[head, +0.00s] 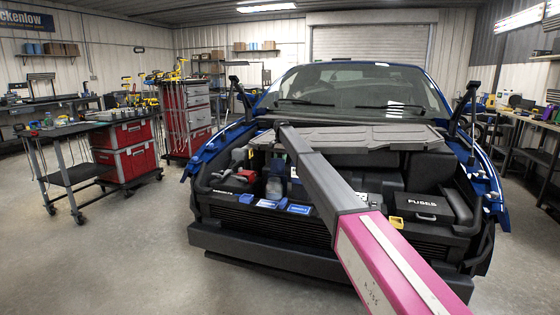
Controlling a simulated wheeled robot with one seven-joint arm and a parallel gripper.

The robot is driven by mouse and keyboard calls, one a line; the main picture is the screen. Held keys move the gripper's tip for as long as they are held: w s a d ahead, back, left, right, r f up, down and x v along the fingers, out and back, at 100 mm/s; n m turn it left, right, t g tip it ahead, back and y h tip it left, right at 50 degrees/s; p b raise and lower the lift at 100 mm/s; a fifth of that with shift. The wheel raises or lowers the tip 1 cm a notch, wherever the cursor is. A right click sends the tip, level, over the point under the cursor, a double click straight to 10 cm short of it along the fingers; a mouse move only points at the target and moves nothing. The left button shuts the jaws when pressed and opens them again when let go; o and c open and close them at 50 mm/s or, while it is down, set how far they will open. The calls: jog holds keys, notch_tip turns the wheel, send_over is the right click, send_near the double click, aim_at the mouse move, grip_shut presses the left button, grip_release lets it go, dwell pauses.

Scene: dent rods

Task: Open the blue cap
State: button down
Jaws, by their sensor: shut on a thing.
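My arm (318,188) reaches from the lower right up over the front of the open engine bay of a blue car. Its far end stands above the left-middle part of the bay. My gripper cannot be made out; the arm hides the space behind it. A pale, bluish reservoir (273,189) stands in the bay just left of the arm. No blue cap can be told for certain.
A black fuse box (419,207) and a yellow piece (397,222) sit right of my arm. A red-topped part (245,177) is at the bay's left. The black front bumper (262,252) borders the bay. Open floor (110,255) lies at the left.

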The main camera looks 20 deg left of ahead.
jog(key=shift+s+d+f, duration=0.1)
jog(key=shift+s+f, duration=0.15)
jog(key=shift+f, duration=0.05)
jog(key=c, duration=0.8)
grip_release()
jog(key=shift+o, duration=0.2)
jog(key=shift+r, duration=0.1)
jog(key=shift+w+r, duration=0.15)
notch_tip(320, 180, up, 10)
jog(key=w, duration=0.1)
jog(key=shift+w+r, duration=0.15)
jog(key=shift+r, duration=0.05)
